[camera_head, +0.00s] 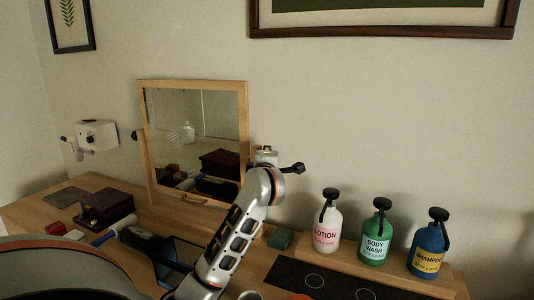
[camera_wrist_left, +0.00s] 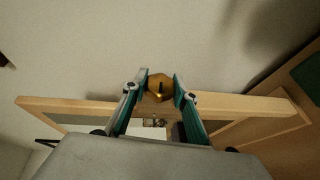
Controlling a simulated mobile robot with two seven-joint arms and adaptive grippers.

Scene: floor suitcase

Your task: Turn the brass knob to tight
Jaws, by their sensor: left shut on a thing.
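The brass knob (camera_wrist_left: 158,90) shows in the left wrist view, a faceted gold piece with a dark mark at its middle. It sits between the fingertips of my left gripper (camera_wrist_left: 162,78), which is shut on it. In the head view my left arm (camera_head: 237,236) reaches up to the right side of the wood-framed mirror (camera_head: 243,120). The knob and fingertips are hidden there behind the wrist. The mirror's wooden frame (camera_wrist_left: 60,105) also crosses the left wrist view behind the fingers. My right gripper is not in view.
A lotion bottle (camera_head: 326,228), a green body wash bottle (camera_head: 375,238) and a blue shampoo bottle (camera_head: 428,248) stand at the right. A dark red box (camera_head: 106,208) lies at the left. A white wall unit (camera_head: 97,135) is left of the mirror.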

